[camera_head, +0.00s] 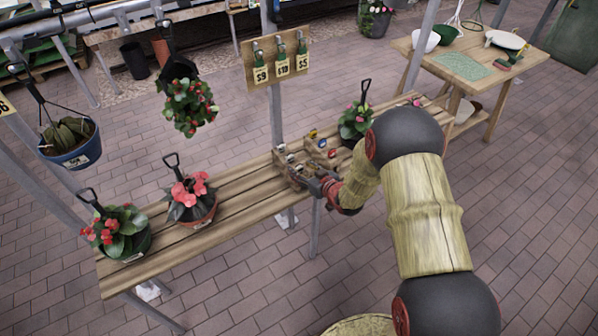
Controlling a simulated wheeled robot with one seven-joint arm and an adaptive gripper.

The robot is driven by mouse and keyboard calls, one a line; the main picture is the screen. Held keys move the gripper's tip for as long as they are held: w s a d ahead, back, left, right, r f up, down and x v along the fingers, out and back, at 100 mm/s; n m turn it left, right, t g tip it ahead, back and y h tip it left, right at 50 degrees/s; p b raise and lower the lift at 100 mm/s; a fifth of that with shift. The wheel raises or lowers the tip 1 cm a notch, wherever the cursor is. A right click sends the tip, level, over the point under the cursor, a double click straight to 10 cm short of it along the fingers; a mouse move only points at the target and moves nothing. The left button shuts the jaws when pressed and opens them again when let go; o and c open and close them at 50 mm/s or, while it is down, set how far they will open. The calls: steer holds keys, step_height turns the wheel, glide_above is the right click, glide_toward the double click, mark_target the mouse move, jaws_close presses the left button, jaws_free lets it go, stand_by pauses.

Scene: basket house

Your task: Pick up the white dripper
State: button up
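My arm reaches over the slatted wooden bench (225,200), and my gripper (318,183) is at the near side of a small wooden crate (290,179). The crate holds several small items with white, red, blue and yellow parts. I cannot tell for sure which of these is the white dripper; they are too small to make out. The fingers are small and dark here, and I cannot tell whether they are open or hold anything.
Potted red plants (192,197) stand on the left of the bench; another pot (355,122) stands just behind my arm. A price board (276,60) hangs on a post above the crate. A table (480,50) with bowls is at the back right. Brick floor lies in front.

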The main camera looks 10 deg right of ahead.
steer(key=shift+c, duration=1.2)
steer(key=c, duration=0.6)
step_height(320, 180, up, 10)
steer(key=p, duration=0.3)
